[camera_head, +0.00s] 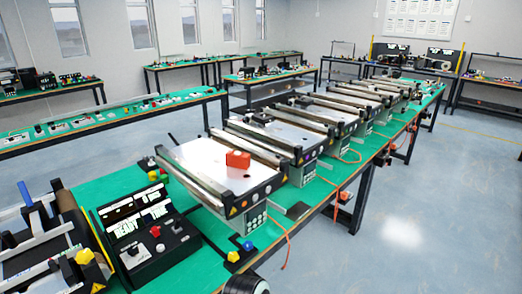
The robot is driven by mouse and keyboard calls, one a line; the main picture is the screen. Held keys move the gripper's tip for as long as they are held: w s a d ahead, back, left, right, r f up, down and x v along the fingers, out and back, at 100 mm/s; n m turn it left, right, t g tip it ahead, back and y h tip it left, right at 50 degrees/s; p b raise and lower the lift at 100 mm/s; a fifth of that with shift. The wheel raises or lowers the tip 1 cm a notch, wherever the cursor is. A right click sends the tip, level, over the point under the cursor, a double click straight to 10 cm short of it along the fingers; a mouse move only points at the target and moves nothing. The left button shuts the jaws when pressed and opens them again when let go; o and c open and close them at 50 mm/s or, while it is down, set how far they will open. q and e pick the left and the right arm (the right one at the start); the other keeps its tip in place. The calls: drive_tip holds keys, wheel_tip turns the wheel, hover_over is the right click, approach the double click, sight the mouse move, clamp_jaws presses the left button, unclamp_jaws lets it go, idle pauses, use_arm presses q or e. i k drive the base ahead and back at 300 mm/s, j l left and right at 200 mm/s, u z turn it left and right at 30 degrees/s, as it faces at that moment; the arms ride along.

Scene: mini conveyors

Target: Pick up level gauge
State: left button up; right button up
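An orange-red block (238,159) sits on the pale top plate of the nearest mini conveyor (205,160), towards its right part. It is the only loose object on that plate, but I cannot tell for sure that it is the level gauge. Neither of my grippers can be made out. A dark rounded part (246,285) shows at the bottom edge, cut off by the frame, and I cannot tell what it is.
The conveyors stand in a row on a long green table (288,222). A black control box (150,232) with knobs stands at the front left, beside another machine (40,245). Orange cables (290,243) hang over the right edge. Open floor (400,235) lies right.

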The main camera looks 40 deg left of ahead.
sight(243, 161)
drive_tip(key=i+l+u, duration=0.1)
drive_tip(key=i, duration=1.5)
drive_tip(key=i+j+z, duration=0.1)
drive_tip(key=i, duration=0.3)
drive_tip(key=i+j+z, duration=0.1)
drive_tip(key=i, duration=0.25)
drive_tip(key=i+j+z, duration=0.1)
drive_tip(key=i, duration=0.3)
drive_tip(key=z, duration=5.3)
